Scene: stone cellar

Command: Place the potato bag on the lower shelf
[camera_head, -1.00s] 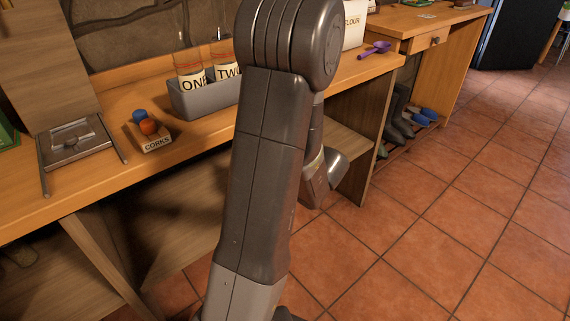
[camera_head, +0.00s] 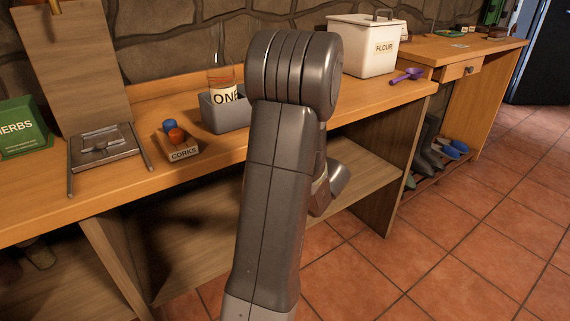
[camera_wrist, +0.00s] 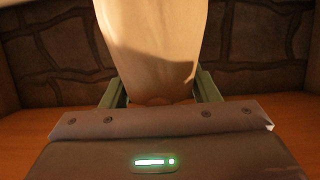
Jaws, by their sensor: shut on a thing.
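The potato bag (camera_wrist: 152,45) is a pale beige, smooth shape in the wrist view, upright between my two fingers. My gripper (camera_wrist: 160,90) is shut on it near its lower end. The bag's top is out of frame, and its label, if any, does not show. The lower shelf (camera_head: 372,165) is a wooden board beneath the counter, partly behind my arm. In the wrist view, an orange-brown wooden surface lies beyond the gripper, with a stone wall behind it.
The counter (camera_head: 110,193) above holds a corks box (camera_head: 183,154), a grey bin (camera_head: 225,117) with a jar marked ONE, a metal scale-like device (camera_head: 100,150), a green herbs box (camera_head: 22,128) and a flour canister (camera_head: 362,47). Upright panels (camera_head: 391,165) bound the shelf. Tiled floor is clear at right.

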